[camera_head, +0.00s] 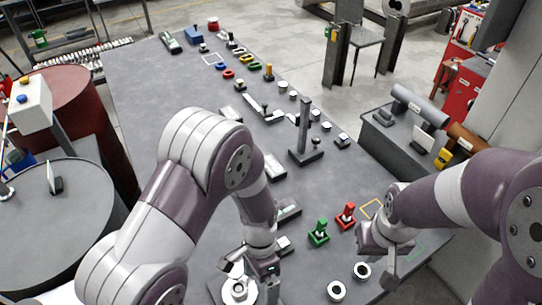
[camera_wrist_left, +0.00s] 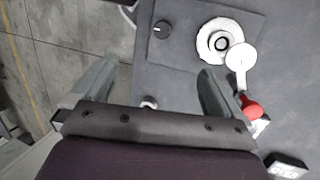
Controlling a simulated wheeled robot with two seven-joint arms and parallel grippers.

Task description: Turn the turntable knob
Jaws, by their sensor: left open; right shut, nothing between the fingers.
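A small round black knob (camera_wrist_left: 162,29) with a pale mark sits on a dark plate in the left wrist view. Beside it on the right is a round white disc (camera_wrist_left: 208,42) with a dark centre. I cannot make the knob out in the head view, where the white disc (camera_head: 238,290) shows at the bottom edge. My left gripper (camera_wrist_left: 152,85) is open and empty, with the knob beyond its fingertips and apart from them. It also shows in the head view (camera_head: 268,278), partly hidden by my arm. My right gripper (camera_head: 390,278) is shut and empty at the table's right side.
A white round part (camera_wrist_left: 242,58) and a red piece (camera_wrist_left: 250,108) lie near the disc. A tall post (camera_head: 304,125) rises mid-table. Barrels (camera_head: 45,215) stand left.

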